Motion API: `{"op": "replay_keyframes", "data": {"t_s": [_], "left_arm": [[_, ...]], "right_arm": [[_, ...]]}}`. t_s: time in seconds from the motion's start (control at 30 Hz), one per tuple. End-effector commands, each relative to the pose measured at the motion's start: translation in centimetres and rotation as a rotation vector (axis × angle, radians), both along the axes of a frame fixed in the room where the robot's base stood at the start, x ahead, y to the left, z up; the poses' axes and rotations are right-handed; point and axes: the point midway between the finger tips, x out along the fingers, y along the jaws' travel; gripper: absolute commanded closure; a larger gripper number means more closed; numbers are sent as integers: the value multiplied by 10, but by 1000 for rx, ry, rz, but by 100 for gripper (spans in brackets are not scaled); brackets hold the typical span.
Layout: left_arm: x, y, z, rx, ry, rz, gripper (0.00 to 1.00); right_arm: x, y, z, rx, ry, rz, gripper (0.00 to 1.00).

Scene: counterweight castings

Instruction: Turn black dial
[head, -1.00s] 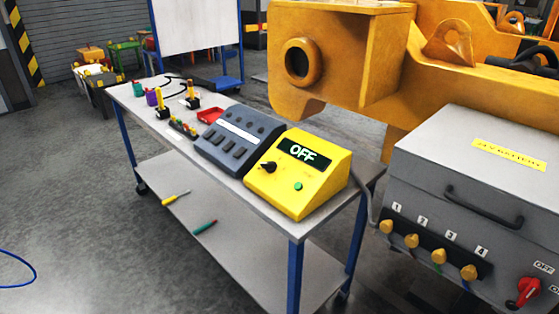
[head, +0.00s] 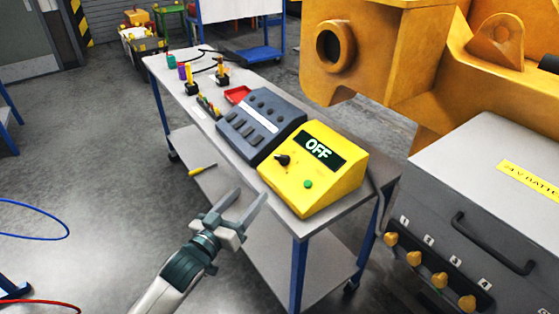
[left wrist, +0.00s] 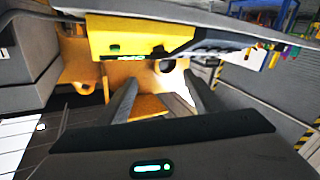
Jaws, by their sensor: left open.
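The black dial (head: 283,160) is a small knob on the sloped face of a yellow control box (head: 325,195), left of a dark display that reads OFF (head: 319,148) and above a green button (head: 308,184). My left gripper (head: 250,192) is open and empty, in front of the table's near edge, apart from the box and to the lower left of the dial. My right gripper is not in view.
A dark grey keypad unit (head: 262,122) stands beside the box on the table (head: 225,150). A red tray (head: 238,94) and small parts lie farther back. A grey battery case (head: 480,200) stands to the right, a large yellow casting (head: 380,50) behind. A yellow screwdriver (head: 203,169) lies on the lower shelf.

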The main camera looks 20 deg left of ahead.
Motion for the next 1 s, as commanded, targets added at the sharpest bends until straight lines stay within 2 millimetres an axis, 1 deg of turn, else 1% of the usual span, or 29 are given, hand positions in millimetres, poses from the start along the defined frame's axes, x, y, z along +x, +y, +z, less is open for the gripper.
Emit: {"op": "replay_keyframes", "data": {"t_s": [0.17, 0.37, 0.57, 1.0], "left_arm": [[4, -1, 0, 0, 0, 0, 41], [21, -4, 1, 0, 0, 1, 41], [51, -10, 3, 0, -1, 0, 41], [129, -25, 2, 0, 0, 1, 41]], "right_arm": [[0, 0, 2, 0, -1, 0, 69], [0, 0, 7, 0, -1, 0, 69], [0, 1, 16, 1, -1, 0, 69], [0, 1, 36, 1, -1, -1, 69]]}}
